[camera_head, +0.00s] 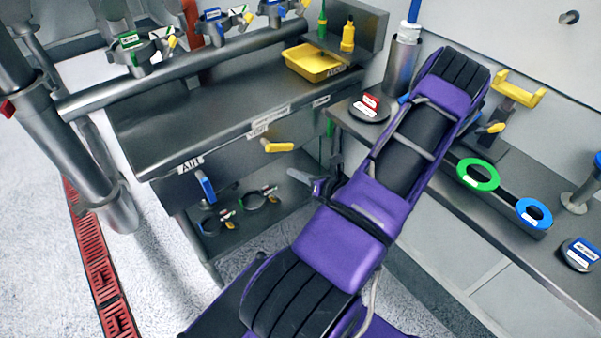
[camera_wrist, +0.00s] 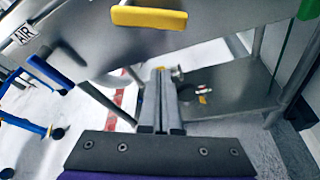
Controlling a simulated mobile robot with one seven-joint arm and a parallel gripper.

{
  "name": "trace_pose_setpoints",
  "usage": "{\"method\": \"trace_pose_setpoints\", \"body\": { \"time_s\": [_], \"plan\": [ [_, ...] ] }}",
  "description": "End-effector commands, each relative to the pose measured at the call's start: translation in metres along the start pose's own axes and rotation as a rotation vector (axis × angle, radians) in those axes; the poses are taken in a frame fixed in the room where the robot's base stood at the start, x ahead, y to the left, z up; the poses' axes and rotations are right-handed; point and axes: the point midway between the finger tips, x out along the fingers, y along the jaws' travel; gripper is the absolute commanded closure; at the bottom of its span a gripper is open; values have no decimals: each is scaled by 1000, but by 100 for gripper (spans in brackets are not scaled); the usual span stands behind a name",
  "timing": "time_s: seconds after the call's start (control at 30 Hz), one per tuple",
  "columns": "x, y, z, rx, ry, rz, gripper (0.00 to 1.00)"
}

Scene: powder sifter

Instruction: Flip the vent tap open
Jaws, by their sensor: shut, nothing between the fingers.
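The vent tap looks to be the yellow lever handle (camera_head: 277,146) on the front panel of the steel bench, below a small white label that is hard to read. The handle lies about level. In the wrist view the yellow handle (camera_wrist: 149,17) is at the top centre, beyond and above the fingertips. My gripper (camera_head: 292,174) is just below and right of the handle in the head view, apart from it. In the wrist view my gripper (camera_wrist: 160,72) has its two fingers together, with nothing between them.
A blue lever (camera_head: 205,187) hangs on the same panel under the AIR label (camera_head: 190,163); it also shows in the wrist view (camera_wrist: 50,72). Ring clamps (camera_head: 262,198) lie on the lower shelf (camera_head: 285,215). A yellow tray (camera_head: 314,62) sits on the bench top.

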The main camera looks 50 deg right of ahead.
Motion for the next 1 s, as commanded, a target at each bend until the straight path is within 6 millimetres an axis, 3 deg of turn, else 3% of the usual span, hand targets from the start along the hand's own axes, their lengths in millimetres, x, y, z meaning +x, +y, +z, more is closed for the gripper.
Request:
{"method": "trace_pose_setpoints", "body": {
  "time_s": [0.27, 0.4, 0.53, 1.0],
  "plan": [
    [62, 0, -2, 0, 2, 3, 100],
    [53, 0, 22, -4, 0, -2, 100],
    [50, 0, 33, -2, 1, -1, 100],
    [48, 0, 38, -2, 2, 0, 100]
  ]
}}
